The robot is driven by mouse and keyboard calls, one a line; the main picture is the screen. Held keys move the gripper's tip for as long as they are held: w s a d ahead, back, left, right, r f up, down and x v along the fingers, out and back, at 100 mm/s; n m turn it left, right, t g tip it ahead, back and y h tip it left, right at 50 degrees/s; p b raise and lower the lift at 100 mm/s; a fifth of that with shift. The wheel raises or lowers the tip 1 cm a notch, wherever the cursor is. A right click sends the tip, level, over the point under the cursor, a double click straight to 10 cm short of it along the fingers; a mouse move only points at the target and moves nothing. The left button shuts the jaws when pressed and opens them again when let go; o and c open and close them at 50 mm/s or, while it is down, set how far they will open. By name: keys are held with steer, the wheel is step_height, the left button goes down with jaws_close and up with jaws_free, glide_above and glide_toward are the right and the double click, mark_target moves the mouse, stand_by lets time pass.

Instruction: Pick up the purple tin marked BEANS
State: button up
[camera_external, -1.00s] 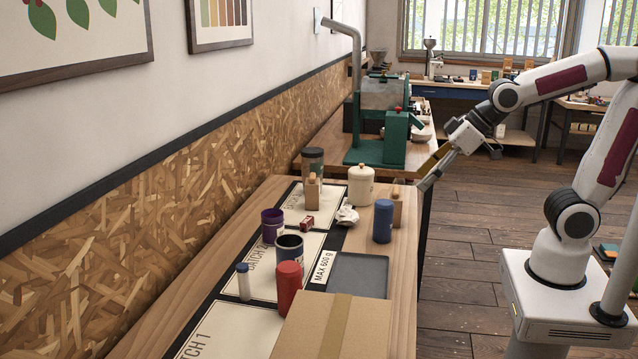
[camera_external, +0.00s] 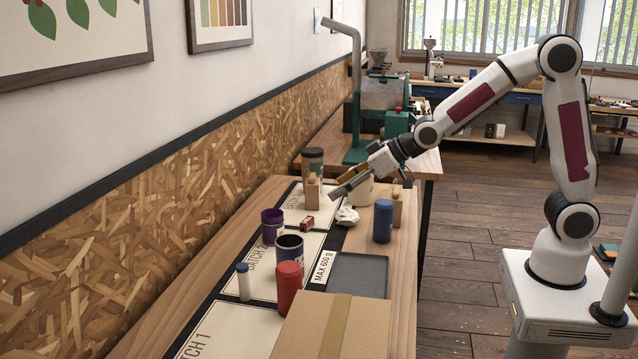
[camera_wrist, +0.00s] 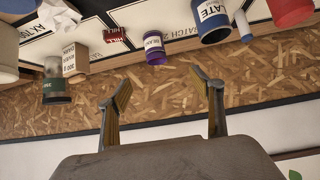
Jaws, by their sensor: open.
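The purple tin (camera_external: 272,226) stands upright near the wall side of the bench, on a printed card. It also shows in the wrist view (camera_wrist: 155,50), just above the gap between my fingers, with a white label whose word is too small to read surely. My gripper (camera_external: 336,192) is open and empty, above the bench, to the right of the tin and higher than it. In the wrist view my two fingers (camera_wrist: 161,94) are spread wide, with only the wall panel seen between them. The tin is apart from both fingers.
A small red box (camera_external: 307,223), crumpled paper (camera_external: 346,215) and an open dark tin (camera_external: 289,250) are near the purple tin. A blue canister (camera_external: 383,221), red canister (camera_external: 289,287), grey tray (camera_external: 359,275) and cardboard box (camera_external: 333,325) are also on the bench. The chipboard wall (camera_external: 150,240) borders it.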

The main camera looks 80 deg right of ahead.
steer(key=t, duration=0.1)
glide_toward(283, 226)
step_height(283, 226, up, 4)
steer(key=w+f, duration=0.1)
steer(key=f, duration=0.1)
steer(key=w+f+t, duration=0.1)
steer(key=w+f, duration=0.1)
steer(key=f, duration=0.1)
steer(key=w+f+t, duration=0.1)
steer(key=f, duration=0.2)
steer(key=shift+w+d+f+h, duration=0.1)
steer(key=shift+w+d+h, duration=0.2)
steer(key=shift+w+d, duration=0.05)
steer(key=shift+w, duration=0.15)
steer(key=shift+x, duration=1)
steer(key=shift+w+f, duration=0.1)
steer(key=shift+f, duration=0.05)
steer(key=shift+a+x, duration=0.15)
steer(key=shift+x, duration=0.55)
steer(key=shift+a+x, duration=0.1)
steer(key=shift+x, duration=0.55)
steer(key=shift+r+x, duration=0.2)
steer(key=shift+x, duration=1.1)
